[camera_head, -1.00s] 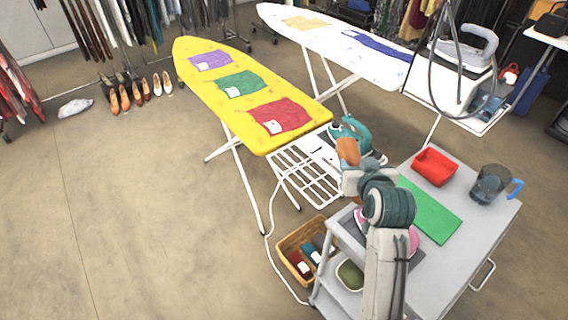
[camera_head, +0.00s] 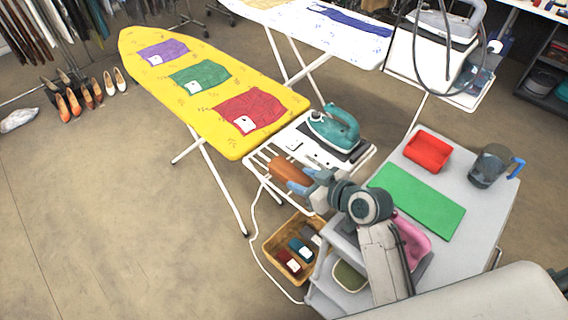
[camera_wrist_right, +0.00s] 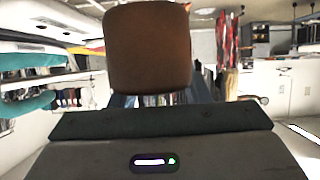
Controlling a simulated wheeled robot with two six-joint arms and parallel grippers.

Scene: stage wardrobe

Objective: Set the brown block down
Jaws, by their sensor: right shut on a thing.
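The brown block (camera_head: 290,170) is held in my right gripper (camera_head: 300,185), which is shut on it. In the head view the block shows in front of the white wire rack at the end of the yellow ironing board; I cannot tell whether it touches the rack. In the right wrist view the block (camera_wrist_right: 148,48) stands up beyond the gripper (camera_wrist_right: 160,98), large and close. My left gripper is not in view.
A teal iron (camera_head: 334,128) stands on the white rack (camera_head: 262,158). A wicker basket (camera_head: 270,248) sits low beside the cart.

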